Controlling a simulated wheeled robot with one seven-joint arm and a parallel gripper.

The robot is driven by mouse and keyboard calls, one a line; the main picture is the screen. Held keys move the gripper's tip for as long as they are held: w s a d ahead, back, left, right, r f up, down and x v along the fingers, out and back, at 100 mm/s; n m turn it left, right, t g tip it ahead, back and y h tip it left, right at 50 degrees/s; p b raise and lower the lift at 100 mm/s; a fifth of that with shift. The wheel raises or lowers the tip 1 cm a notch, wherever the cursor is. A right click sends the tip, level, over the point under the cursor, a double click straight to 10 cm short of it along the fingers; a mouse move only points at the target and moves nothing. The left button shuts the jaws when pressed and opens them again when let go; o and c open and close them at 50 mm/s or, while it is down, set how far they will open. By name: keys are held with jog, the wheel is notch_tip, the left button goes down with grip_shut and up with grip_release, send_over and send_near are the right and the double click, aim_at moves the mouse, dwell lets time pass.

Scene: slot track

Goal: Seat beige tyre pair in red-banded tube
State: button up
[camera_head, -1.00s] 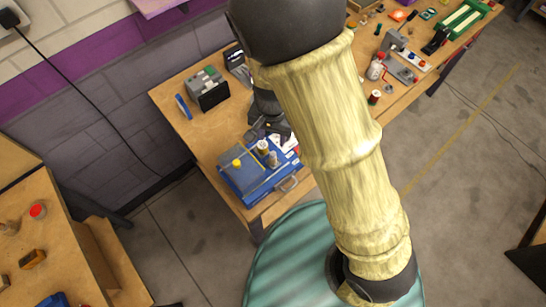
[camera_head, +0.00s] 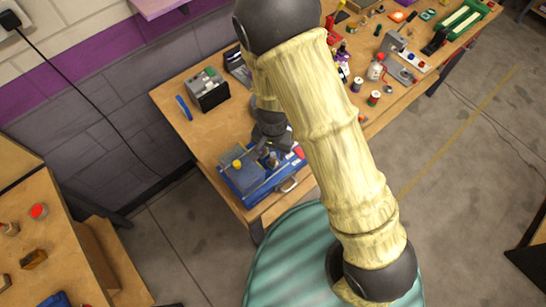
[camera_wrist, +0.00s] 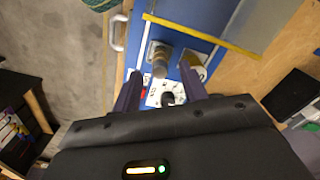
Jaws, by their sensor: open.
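A blue case (camera_head: 262,194) lies at the near end of the workbench, and its blue surface (camera_wrist: 186,18) shows in the wrist view. Two short upright cylinders stand on it. The one with a grey-brown top (camera_wrist: 160,62) is in line with the gap between my fingers. The other, with a beige-yellow side (camera_wrist: 194,68), stands just right of it, close to the right finger. I cannot make out a red band on either, nor tell which holds the beige tyre pair. My gripper (camera_wrist: 160,74) is open, with nothing visibly held. In the head view my wrist partly covers the cylinders.
A yellow strip (camera_wrist: 205,36) crosses the case, and a yellow knob (camera_head: 237,163) sits on its grey panel. The case handle (camera_head: 289,185) faces the front edge. Bottles and tools crowd the right bench.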

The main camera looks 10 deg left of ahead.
jog(key=shift+f, duration=0.65)
grip_shut()
